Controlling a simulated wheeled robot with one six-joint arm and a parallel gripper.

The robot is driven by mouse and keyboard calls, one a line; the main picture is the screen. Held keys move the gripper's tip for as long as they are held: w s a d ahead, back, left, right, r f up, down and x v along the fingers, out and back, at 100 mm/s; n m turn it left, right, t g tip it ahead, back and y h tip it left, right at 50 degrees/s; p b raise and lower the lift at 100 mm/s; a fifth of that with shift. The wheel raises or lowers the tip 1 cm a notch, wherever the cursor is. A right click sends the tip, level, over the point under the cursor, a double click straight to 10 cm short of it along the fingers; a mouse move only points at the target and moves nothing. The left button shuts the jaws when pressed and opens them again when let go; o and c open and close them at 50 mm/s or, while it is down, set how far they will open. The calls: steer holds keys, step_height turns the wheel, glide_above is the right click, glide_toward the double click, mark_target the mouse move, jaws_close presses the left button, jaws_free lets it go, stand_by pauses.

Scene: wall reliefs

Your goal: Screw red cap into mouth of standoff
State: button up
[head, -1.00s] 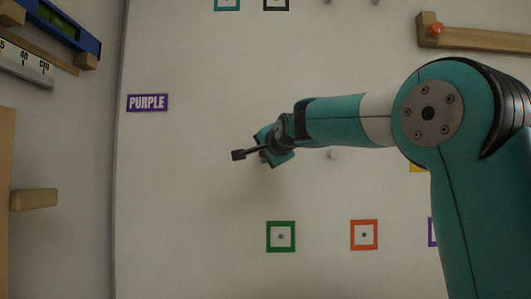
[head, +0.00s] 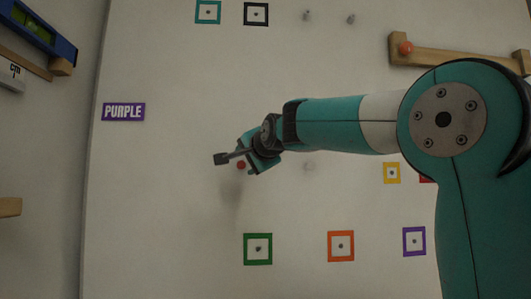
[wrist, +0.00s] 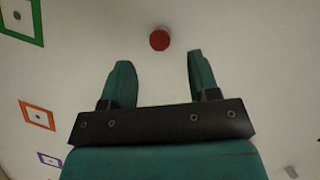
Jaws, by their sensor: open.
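The red cap (head: 241,165) shows at the wall just beside my gripper (head: 252,160) in the head view. In the wrist view the red cap (wrist: 160,40) is a short round piece beyond the fingertips, roughly midway between them. My gripper (wrist: 160,62) is open and empty, its two teal fingers apart and not touching the cap. What the cap sits on is hidden. Grey standoff-like pegs stick out of the wall: one (head: 309,167) right of my gripper, and two more (head: 308,15) (head: 351,19) at the top.
Coloured square frames mark the wall, including green (head: 258,249), orange (head: 341,246), purple (head: 414,241) and yellow (head: 392,173). A PURPLE label (head: 123,112) is at left. A wooden bar (head: 455,55) with a red-orange knob (head: 405,48) is at upper right. A blue level (head: 38,35) is at upper left.

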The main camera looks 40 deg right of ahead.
steer(key=b+v, duration=0.5)
steer(key=v, duration=0.7)
steer(key=shift+s+b, duration=0.25)
steer(key=shift+b, duration=0.15)
steer(key=shift+a+r, duration=0.1)
